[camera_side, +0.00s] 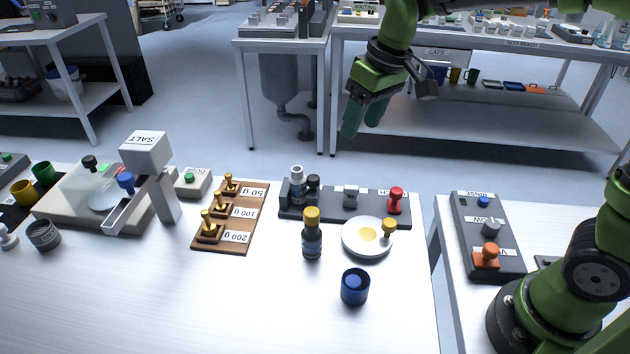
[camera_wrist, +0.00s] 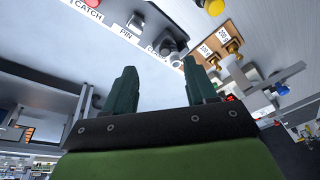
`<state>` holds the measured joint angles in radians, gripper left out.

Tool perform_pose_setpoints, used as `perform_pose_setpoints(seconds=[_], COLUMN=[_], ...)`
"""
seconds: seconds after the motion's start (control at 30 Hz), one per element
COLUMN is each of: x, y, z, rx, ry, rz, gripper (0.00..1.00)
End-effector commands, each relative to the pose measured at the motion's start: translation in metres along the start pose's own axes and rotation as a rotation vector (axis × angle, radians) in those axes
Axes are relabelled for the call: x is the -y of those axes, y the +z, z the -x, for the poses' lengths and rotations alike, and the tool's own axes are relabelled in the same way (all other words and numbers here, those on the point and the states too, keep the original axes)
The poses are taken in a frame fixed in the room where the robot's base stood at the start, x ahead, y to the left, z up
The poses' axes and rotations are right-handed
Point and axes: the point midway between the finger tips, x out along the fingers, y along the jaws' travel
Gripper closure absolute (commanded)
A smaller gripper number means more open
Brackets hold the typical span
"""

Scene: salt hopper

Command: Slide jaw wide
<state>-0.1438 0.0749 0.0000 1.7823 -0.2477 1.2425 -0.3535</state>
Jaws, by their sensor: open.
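A dark fixture (camera_side: 333,211) lies on the white bench. At its left end are a dark block (camera_side: 313,186) and an upright silver-and-black cylinder (camera_side: 297,188). A grey knob (camera_side: 350,195) is mid-fixture and a red knob (camera_side: 396,198) is at its right end. In the wrist view the labels CATCH and PIN show, with a black jaw-like part (camera_wrist: 172,48) beside a third label that is partly hidden. My gripper (camera_side: 365,116) is open and empty, in the air behind the fixture and above the bench level. Its two green fingers (camera_wrist: 162,82) are apart in the wrist view.
A yellow-capped bottle (camera_side: 312,241), a white plate (camera_side: 367,250) and a blue cup (camera_side: 355,288) stand in front of the fixture. A wooden weight board (camera_side: 236,226) and the salt hopper (camera_side: 146,152) are left. A button panel (camera_side: 484,263) is right. The bench front is clear.

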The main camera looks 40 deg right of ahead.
Motion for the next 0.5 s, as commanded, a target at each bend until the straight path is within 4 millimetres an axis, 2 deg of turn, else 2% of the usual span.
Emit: perform_pose_setpoints(seconds=[0.03, 0.1, 0.2, 0.3, 0.37, 0.5], x=[0.003, 0.007, 0.013, 0.017, 0.018, 0.019], y=[-0.019, -0.041, -0.069, -0.089, -0.098, -0.105], z=[-0.011, -0.024, -0.040, -0.049, -0.047, -0.025], rx=[0.041, 0.093, 0.161, 0.208, 0.224, 0.232], ry=[0.009, 0.022, 0.035, 0.040, 0.039, 0.029], rz=[0.066, 0.167, 0.313, 0.442, 0.507, 0.623], gripper=[0.43, 0.43, 0.43, 0.43, 0.43, 0.43])
